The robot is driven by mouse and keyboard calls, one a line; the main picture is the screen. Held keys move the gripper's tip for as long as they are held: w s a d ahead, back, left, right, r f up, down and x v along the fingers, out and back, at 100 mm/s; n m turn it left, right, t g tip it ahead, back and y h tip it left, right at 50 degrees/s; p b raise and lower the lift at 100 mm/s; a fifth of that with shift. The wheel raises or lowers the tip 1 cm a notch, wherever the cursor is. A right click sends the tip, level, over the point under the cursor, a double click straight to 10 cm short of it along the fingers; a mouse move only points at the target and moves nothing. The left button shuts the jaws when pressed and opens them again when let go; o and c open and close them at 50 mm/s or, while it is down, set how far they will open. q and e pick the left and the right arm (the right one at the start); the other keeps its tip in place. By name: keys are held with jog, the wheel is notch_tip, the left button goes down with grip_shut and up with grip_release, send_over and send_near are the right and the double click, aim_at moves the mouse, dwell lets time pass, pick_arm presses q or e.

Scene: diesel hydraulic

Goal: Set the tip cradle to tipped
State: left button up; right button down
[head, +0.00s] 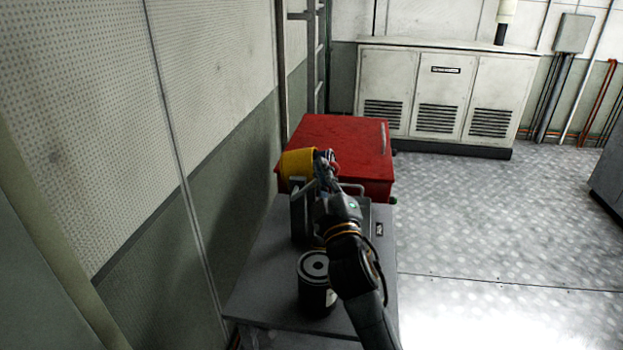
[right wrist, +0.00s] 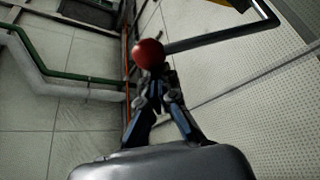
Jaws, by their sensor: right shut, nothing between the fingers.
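The tip cradle (head: 299,213) is a grey stand on a small grey table, with a yellow container (head: 298,163) at its top. I cannot tell the container's exact tilt. My right gripper (head: 325,163) is at the cradle's top, just right of the yellow container, and partly hides the cradle. In the right wrist view my right gripper (right wrist: 155,82) is shut and empty, its tips close to a red ball knob (right wrist: 148,54). A grey bent bar (right wrist: 225,35) runs right from the knob. I cannot tell whether the tips touch the knob. My left gripper is out of view.
A dark can (head: 316,290) with a pale top stands on the grey table (head: 262,285), close to my right forearm. A red cabinet (head: 345,140) stands behind the cradle. A wall is at the left. Open metal floor (head: 480,220) lies right of the table.

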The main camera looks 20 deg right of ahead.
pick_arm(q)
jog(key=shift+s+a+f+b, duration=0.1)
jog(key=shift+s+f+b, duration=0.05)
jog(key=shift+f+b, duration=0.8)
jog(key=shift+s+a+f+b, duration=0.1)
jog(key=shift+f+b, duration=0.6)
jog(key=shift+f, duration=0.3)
pick_arm(e)
jog(key=s+d+f+m, duration=0.1)
jog(key=s+d+f, duration=0.1)
jog(key=d+f, duration=0.1)
jog(key=shift+f+m+h, duration=0.4)
jog(key=shift+f, duration=0.45)
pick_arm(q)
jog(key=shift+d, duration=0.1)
pick_arm(e)
jog(key=shift+d+f, duration=0.1)
jog(key=shift+f, duration=0.05)
